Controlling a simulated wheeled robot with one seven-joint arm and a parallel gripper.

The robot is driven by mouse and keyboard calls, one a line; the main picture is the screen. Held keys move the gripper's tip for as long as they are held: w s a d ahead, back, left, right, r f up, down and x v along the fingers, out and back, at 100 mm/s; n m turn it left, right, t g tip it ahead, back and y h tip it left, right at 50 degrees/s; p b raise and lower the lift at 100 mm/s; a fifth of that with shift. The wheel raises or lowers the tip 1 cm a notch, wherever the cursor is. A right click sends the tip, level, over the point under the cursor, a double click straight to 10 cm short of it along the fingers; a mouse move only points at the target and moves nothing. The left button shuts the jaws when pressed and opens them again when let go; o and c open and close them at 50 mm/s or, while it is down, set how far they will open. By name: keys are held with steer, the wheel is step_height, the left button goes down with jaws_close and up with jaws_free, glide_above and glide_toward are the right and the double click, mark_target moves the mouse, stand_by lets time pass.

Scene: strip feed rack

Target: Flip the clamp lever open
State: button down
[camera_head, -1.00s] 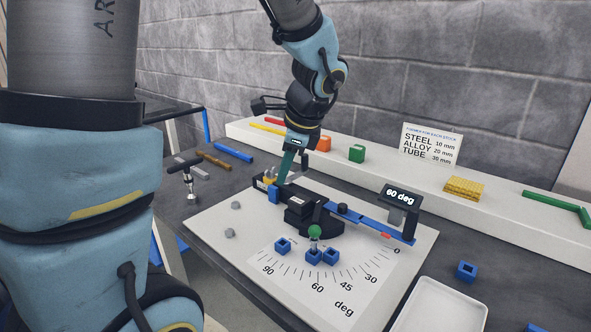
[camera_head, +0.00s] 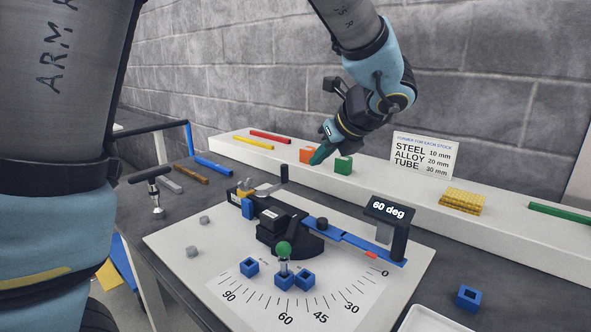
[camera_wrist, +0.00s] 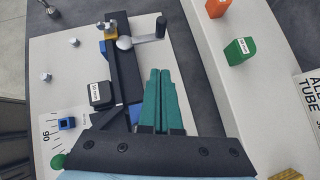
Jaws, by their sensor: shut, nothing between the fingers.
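The clamp lever (camera_head: 268,188) is a grey arm with an upright black handle at its end, at the left end of the black bender (camera_head: 283,229). It points right, away from the yellow clamp piece (camera_head: 243,190). In the wrist view the lever (camera_wrist: 143,39) shows whole, reaching right from its round grey pivot. My gripper (camera_head: 317,158) has teal fingers, shut and empty. It hangs up and to the right of the lever handle, apart from it. In the wrist view the closed fingertips (camera_wrist: 160,72) are below the lever and do not touch it.
A white shelf (camera_head: 395,203) runs behind the bender with an orange block (camera_head: 308,155), a green block (camera_head: 343,165) and a yellow stack (camera_head: 463,201). The display (camera_head: 389,210) reads 60 deg. Blue square pieces (camera_head: 249,267) and a green-knobbed pin (camera_head: 284,250) stand on the plate.

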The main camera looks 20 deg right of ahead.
glide_toward(287, 177)
step_height(287, 177, down, 4)
steer(key=shift+f, duration=0.15)
steer(key=w, duration=0.1)
steer(key=w+p, duration=0.1)
steer(key=shift+w+a, duration=0.25)
steer(key=shift+w, duration=0.05)
steer(key=shift+w+p, duration=0.3)
steer(key=shift+w, duration=0.4)
